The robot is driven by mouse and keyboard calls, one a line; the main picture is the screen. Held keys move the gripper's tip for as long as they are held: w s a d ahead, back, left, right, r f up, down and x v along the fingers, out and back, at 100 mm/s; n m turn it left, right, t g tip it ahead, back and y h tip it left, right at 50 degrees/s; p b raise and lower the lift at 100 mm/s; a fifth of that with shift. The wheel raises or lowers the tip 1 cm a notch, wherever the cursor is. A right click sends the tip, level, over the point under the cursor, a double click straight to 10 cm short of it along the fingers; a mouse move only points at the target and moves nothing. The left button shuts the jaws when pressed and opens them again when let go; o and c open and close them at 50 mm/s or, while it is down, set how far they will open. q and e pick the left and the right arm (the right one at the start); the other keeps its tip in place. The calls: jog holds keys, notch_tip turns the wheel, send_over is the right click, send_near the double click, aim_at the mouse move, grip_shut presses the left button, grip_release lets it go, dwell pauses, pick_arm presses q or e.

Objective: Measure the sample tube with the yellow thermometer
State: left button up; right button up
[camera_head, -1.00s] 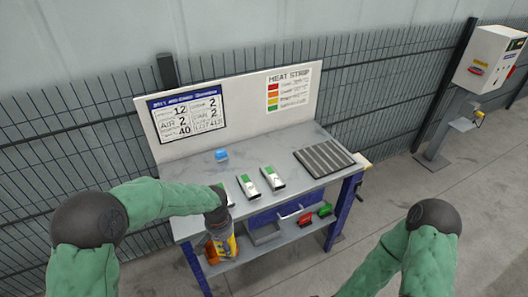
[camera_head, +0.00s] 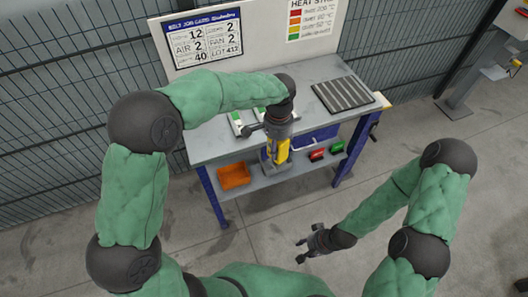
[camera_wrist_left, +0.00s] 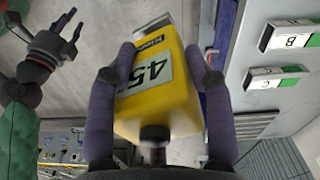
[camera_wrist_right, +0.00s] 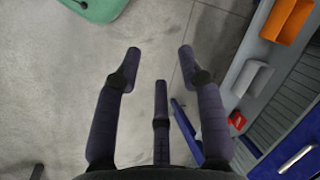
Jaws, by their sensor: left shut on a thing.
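My left gripper (camera_head: 280,134) is shut on the yellow thermometer (camera_head: 282,153) and holds it in front of the table. In the left wrist view the yellow thermometer (camera_wrist_left: 172,108) sits between the fingers, and its pale label or display reads 45. White-and-green pieces (camera_head: 236,122) lie on the tabletop behind my left gripper. Two of them, marked B (camera_wrist_left: 291,41) and C (camera_wrist_left: 280,78), show in the left wrist view. I cannot make out a sample tube for certain. My right gripper (camera_head: 304,244) is open and empty, low over the floor in front of the table.
The table (camera_head: 222,139) has a ribbed dark mat (camera_head: 343,94) at its right and a job-card board behind. The floor in front is clear.

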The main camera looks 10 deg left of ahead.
pick_arm(q)
jog(key=shift+w+d+r, duration=0.1)
jog(key=shift+d+r, duration=0.15)
pick_arm(e)
jog(key=o, duration=0.3)
pick_arm(q)
jog(key=shift+d+r, duration=0.1)
pick_arm(e)
jog(key=o, duration=0.5)
jog(key=shift+w+a, duration=0.1)
jog(key=shift+a, duration=0.1)
jog(key=o, duration=0.4)
jog(key=a, duration=0.2)
jog(key=a+r+g, duration=0.1)
jog(key=a, duration=0.1)
jog(key=a+g, duration=0.1)
jog(key=shift+w+a+r+n, duration=0.25)
jog(key=shift+a+n, duration=0.15)
jog(key=m+t+h, duration=0.6)
jog(key=t+h, duration=0.6)
jog(key=h, duration=0.1)
send_near(281, 158)
notch_tip(281, 158, down, 3)
jog(key=x, duration=0.7)
jog(key=w+a+x, duration=0.1)
jog(key=x, duration=0.3)
jog(key=shift+w+d+f, duration=0.1)
jog(key=shift+w, duration=0.2)
